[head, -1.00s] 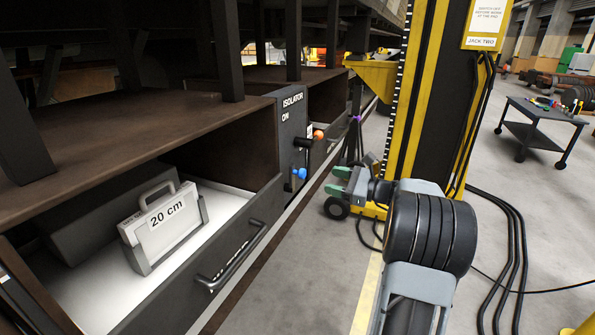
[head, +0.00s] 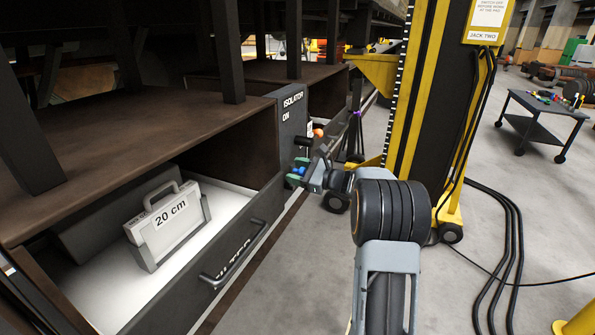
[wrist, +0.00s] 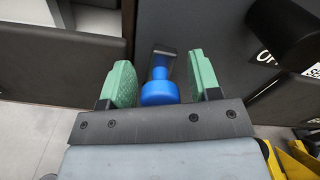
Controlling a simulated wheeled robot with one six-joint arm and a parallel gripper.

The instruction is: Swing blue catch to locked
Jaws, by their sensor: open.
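The blue catch (wrist: 159,92) is a blue knob on a dark metal lever, at the lower part of the grey isolator box (head: 289,125). In the wrist view it stands between the two green fingers of my gripper (wrist: 160,85), with a gap on each side. My gripper is open. In the head view the catch (head: 296,171) shows as a small blue spot, partly hidden by my gripper (head: 298,172).
An open drawer (head: 240,262) holding a "20 cm" case (head: 170,222) lies to the left of the isolator. The yellow jack (head: 412,95) stands to the right. An orange knob (head: 318,132) is behind the isolator. A dark trolley (head: 545,115) is far right.

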